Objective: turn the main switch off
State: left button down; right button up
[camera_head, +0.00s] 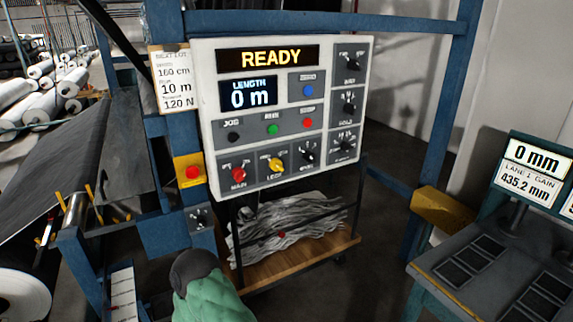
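The main switch (238,174) is a red rotary knob at the lower left of the white control panel (208,100), with the label MAIN under it. Its pointer position is too small to read surely. The panel's yellow display (267,57) reads READY, and the length display (249,94) reads 0 m. A yellow knob (275,165) and a black knob (307,157) sit to the right of the main switch in the same row.
A red button on a yellow box (191,172) and a small dark knob (199,218) sit left of the panel. A grey console (485,270) stands at right. Space directly before the panel looks clear.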

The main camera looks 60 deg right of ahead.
aim_at(238, 174)
jog(key=z, duration=2)
